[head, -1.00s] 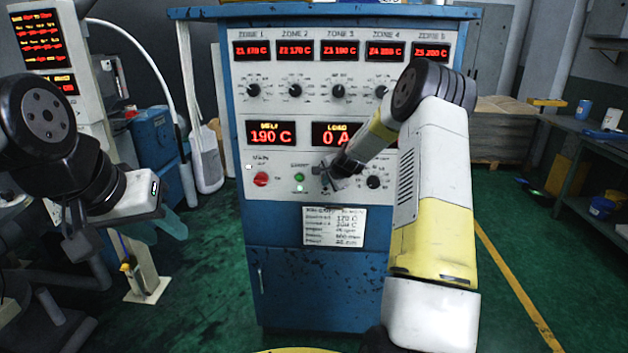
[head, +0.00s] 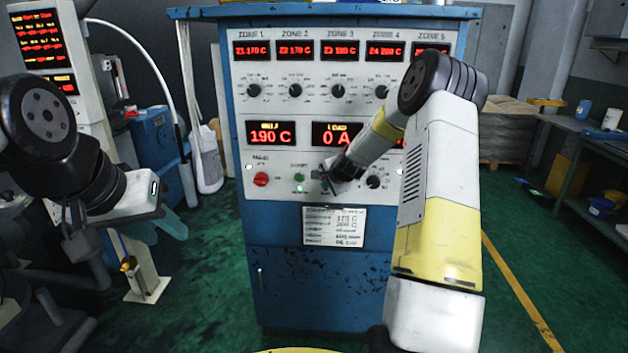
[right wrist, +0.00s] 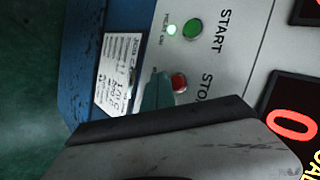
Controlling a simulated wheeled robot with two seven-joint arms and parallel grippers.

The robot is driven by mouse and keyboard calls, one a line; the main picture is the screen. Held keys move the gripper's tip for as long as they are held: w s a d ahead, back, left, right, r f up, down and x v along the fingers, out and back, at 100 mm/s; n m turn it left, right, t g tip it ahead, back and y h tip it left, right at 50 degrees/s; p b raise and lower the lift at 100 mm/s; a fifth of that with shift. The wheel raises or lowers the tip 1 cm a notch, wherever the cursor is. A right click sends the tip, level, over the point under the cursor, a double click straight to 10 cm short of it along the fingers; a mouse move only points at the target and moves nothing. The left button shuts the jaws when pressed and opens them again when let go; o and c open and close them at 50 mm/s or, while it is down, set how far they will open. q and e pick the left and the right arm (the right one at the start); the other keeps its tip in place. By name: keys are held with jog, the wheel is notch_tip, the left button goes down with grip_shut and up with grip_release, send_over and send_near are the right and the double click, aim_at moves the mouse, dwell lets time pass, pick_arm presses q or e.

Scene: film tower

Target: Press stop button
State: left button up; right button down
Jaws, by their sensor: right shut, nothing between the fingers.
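The red stop button (right wrist: 179,83) shows in the right wrist view beside its partly covered "STO" label. The teal fingertips of my right gripper (right wrist: 156,92) are shut and empty, right beside the button and covering part of its edge. I cannot tell whether they touch it. In the head view my right gripper (head: 324,184) is in front of the cabinet's lower panel and hides the stop button. My left gripper (head: 160,228) hangs at the left, away from the panel; its finger gap is unclear.
The green start button (right wrist: 192,28) and a lit lamp (right wrist: 171,30) sit near the stop button. A red knob (head: 261,180) is left of them on the control cabinet (head: 280,270). A bench (head: 590,150) stands at the right.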

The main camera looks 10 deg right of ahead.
jog(key=shift+s+a, duration=0.3)
jog(key=shift+s, duration=0.65)
jog(key=shift+s+a, duration=0.25)
jog(key=shift+s, duration=0.7)
